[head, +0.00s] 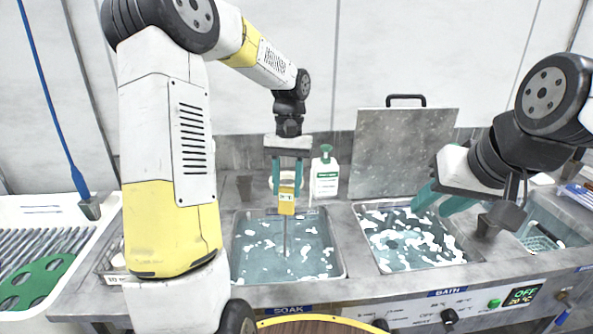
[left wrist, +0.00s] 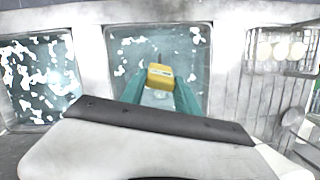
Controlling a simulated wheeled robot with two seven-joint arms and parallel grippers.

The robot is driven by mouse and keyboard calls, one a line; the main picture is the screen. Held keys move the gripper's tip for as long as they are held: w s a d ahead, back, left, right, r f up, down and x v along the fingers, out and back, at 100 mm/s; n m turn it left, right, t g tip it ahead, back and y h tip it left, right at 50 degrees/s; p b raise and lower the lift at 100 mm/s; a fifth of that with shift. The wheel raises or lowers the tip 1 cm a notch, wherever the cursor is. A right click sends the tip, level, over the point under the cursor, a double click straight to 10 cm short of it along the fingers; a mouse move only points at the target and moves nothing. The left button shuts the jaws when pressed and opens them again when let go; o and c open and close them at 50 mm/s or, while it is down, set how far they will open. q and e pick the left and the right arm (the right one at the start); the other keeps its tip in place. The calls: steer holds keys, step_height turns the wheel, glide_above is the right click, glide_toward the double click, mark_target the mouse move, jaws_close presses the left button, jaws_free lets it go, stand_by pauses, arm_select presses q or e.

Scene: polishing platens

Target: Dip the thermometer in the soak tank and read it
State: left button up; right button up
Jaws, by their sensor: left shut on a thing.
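The thermometer (head: 287,204) has a yellow body with a small greenish display and a thin grey probe pointing straight down. My left gripper (head: 287,183) is shut on its body, above the soak tank (head: 300,281). The probe hangs over the tank's water; whether its tip is under the surface I cannot tell. The reading is too small to make out. In the left wrist view the yellow body (left wrist: 160,75) sits between the teal fingertips, over the tank. My right gripper (head: 442,198) is open and empty above the bath tank.
The bath tank (head: 448,262) with foamy water lies right of the soak tank. A grey lid (head: 400,150) with a black handle leans behind it. A white and green bottle (head: 325,178) stands behind the soak tank.

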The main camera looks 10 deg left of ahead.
arm_select(q)
steer(key=w+x, duration=0.2)
steer(key=x, duration=0.7)
steer(key=shift+f, duration=0.6)
steer(key=shift+w, duration=0.1)
stand_by(1.1)
steer(key=shift+s+r+v, duration=0.15)
steer(key=shift+s+v, duration=0.5)
steer(key=shift+v, duration=1.95)
steer(key=shift+s+r+v, duration=0.15)
steer(key=shift+s+v, duration=0.45)
steer(key=shift+v, duration=2)
steer(key=shift+s+r+v, duration=0.15)
steer(key=shift+s+v, duration=0.5)
steer(key=shift+v, duration=1.95)
